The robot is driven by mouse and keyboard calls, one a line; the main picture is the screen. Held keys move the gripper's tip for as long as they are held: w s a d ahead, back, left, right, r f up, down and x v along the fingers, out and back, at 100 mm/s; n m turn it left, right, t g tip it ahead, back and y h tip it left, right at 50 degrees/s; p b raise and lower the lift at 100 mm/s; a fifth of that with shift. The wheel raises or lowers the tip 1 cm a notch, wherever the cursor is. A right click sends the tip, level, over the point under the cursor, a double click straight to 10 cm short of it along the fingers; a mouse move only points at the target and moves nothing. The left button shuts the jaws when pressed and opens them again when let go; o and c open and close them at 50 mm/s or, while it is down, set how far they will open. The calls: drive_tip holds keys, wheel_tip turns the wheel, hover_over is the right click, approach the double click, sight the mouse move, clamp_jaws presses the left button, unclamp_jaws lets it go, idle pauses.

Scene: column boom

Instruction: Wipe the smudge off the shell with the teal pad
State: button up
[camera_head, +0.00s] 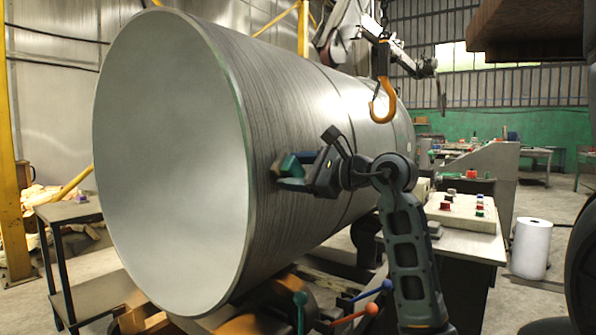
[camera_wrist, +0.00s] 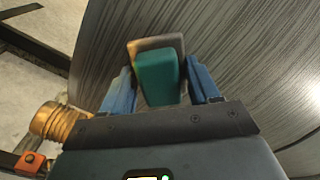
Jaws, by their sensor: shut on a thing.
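The shell (camera_head: 285,100) is a big grey metal cylinder lying on its side, with brushed streaks along its curved wall. It also fills the back of the wrist view (camera_wrist: 250,60). My gripper (camera_head: 305,165) is at the right side of the shell, pointing at its curved wall. The teal pad (camera_wrist: 157,78) sits between the two blue fingers (camera_wrist: 168,85), which are shut on it. A grey-brown part shows at the pad's far end. The pad is close against the wall; I cannot tell if it touches. I cannot make out the smudge; the pad and gripper may hide it.
An orange hook (camera_head: 383,100) hangs above my arm. A bench with a button box (camera_head: 462,212) stands at the right, with a white roll (camera_head: 531,248) beside it. Coloured-knob levers (camera_head: 368,309) are below the shell. A dark side table (camera_head: 70,212) is at the left.

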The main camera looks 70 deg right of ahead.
drive_tip(key=shift+v, duration=2.95)
drive_tip(key=shift+f, duration=0.1)
drive_tip(key=shift+v, duration=1.5)
